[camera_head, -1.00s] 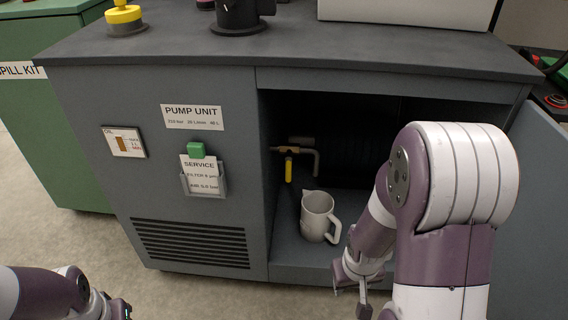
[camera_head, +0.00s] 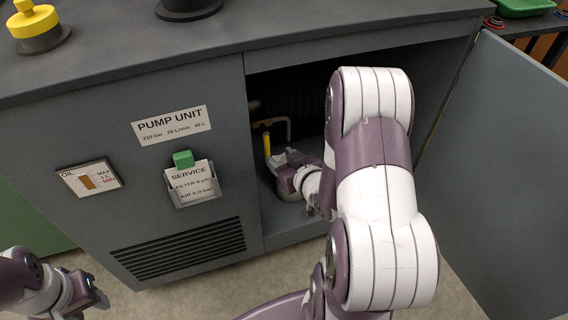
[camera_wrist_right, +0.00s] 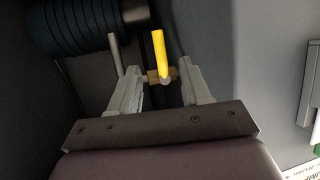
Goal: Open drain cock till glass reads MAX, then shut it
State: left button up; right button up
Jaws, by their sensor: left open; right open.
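The drain cock has a yellow lever (camera_head: 267,143) inside the open cabinet; in the wrist view the lever (camera_wrist_right: 159,52) stands up from a brass body. My right gripper (camera_wrist_right: 163,80) is open, its fingers on either side of the brass body, and no grip on it shows. My left gripper (camera_head: 96,292) is open and empty at lower left.
The cabinet door (camera_head: 500,165) stands open at right. A service card holder (camera_head: 194,190) with a green block sits on the front panel. A grey pipe (camera_head: 285,127) and a dark ribbed cylinder (camera_wrist_right: 80,25) are near the cock. The floor before the vents is free.

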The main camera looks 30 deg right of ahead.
aim_at(269, 149)
jog(key=b+x, duration=0.4)
jog(key=x, duration=0.5)
jog(key=shift+w+f, duration=0.2)
jog(key=shift+f, duration=0.1)
jog(key=shift+w+d, duration=0.1)
jog(key=shift+w, duration=0.45)
grip_shut()
